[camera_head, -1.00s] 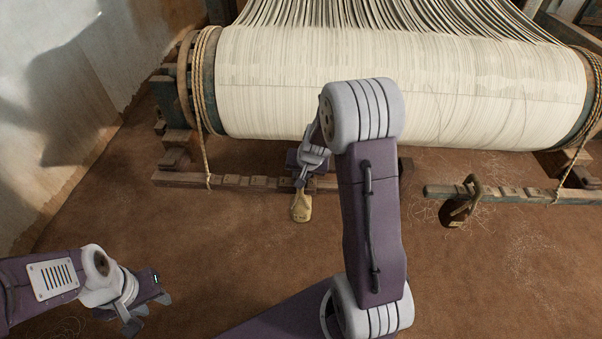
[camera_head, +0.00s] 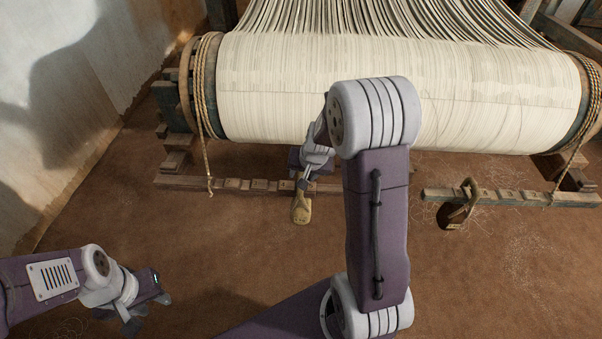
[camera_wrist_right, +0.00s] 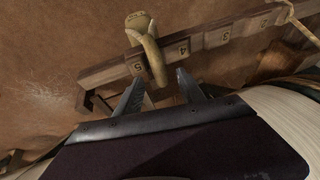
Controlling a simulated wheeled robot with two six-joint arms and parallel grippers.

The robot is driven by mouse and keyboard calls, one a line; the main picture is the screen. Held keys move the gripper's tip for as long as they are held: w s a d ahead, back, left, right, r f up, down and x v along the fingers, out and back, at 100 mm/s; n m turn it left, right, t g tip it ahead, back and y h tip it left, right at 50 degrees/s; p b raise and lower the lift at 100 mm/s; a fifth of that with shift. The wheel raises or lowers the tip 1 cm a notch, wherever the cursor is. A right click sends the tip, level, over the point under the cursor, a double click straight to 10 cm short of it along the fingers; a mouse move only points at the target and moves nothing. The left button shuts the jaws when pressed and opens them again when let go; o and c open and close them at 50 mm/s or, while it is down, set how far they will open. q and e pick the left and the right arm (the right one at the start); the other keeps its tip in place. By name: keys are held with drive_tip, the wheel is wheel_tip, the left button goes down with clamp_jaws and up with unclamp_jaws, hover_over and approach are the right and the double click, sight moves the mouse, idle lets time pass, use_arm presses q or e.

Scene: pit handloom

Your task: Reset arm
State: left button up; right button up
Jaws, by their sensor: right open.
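The wide loom roller (camera_head: 400,95), wound with pale threads, spans the back above the rails. A second rail (camera_head: 515,196) at the right carries a dark weight (camera_head: 462,205). Ropes (camera_head: 203,90) hang at the roller's ends. The brown floor (camera_head: 510,280) in front is mostly clear.

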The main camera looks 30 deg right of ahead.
use_arm(q)
wheel_tip(320, 180, up, 2)
drive_tip(key=shift+r+p, duration=0.1)
drive_tip(key=shift+p, duration=0.5)
use_arm(e)
drive_tip(key=v, duration=0.4)
drive_tip(key=shift+r, duration=0.3)
drive_tip(key=s+a+n+g+y, duration=0.1)
drive_tip(key=s+a+n, duration=0.5)
drive_tip(key=a, duration=0.5)
drive_tip(key=s+f+g, duration=0.2)
drive_tip(key=s+g, duration=0.1)
drive_tip(key=s, duration=0.7)
use_arm(q)
wheel_tip(320, 180, up, 19)
drive_tip(key=p, duration=1.9)
use_arm(e)
wheel_tip(320, 180, up, 19)
drive_tip(key=shift+w+d+r+n, duration=0.2)
drive_tip(key=shift+w+d+n, duration=0.05)
drive_tip(key=shift+n, duration=0.05)
use_arm(q)
drive_tip(key=shift+r, duration=0.1)
